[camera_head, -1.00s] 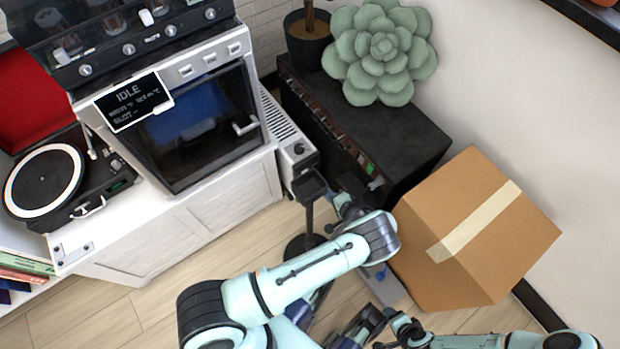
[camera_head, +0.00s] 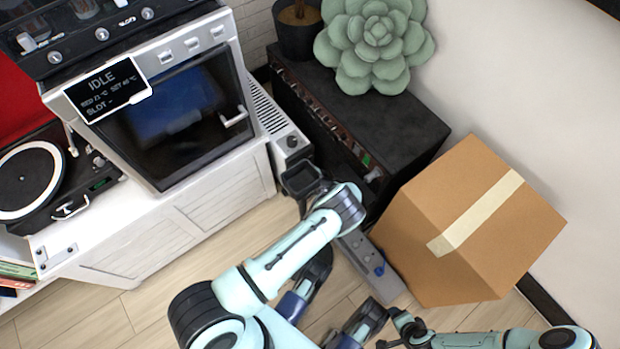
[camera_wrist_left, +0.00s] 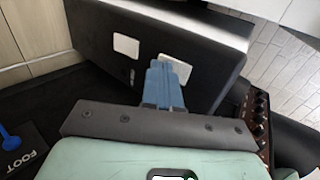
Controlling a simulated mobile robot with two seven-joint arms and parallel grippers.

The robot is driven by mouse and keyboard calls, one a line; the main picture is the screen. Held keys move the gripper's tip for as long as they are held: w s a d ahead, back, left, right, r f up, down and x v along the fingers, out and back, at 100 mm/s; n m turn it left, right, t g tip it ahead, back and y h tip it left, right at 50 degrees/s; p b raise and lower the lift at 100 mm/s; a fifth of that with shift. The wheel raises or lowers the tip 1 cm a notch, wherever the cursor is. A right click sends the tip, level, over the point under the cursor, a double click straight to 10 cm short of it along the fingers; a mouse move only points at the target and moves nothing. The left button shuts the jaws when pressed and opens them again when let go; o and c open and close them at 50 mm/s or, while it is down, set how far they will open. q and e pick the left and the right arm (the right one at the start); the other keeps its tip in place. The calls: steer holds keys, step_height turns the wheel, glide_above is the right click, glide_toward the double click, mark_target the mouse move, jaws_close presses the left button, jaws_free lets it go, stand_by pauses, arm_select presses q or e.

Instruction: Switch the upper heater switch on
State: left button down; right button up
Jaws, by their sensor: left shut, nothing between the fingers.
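In the left wrist view a dark panel (camera_wrist_left: 100,65) carries two white rocker switches. The lower switch (camera_wrist_left: 126,46) is on the left, towards the floor side. The upper heater switch (camera_wrist_left: 178,67) is partly covered by my left gripper (camera_wrist_left: 163,68), whose blue fingers are shut and empty. The tips overlap this switch in the picture; I cannot tell whether they touch it or which way it is set. In the head view the white heater (camera_head: 285,138) stands beside the oven, and my forearm hides the left fingertips.
A black cabinet (camera_head: 410,125) stands right of the heater, with a green succulent (camera_head: 375,45) on it. A cardboard box (camera_head: 420,215) is in front. The oven (camera_head: 180,115) display reads IDLE.

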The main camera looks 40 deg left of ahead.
steer(key=shift+s, duration=0.1)
steer(key=shift+s+f, duration=0.25)
steer(key=shift+f, duration=0.05)
stand_by(0.4)
steer(key=shift+r+p, duration=0.5)
steer(key=shift+r, duration=0.25)
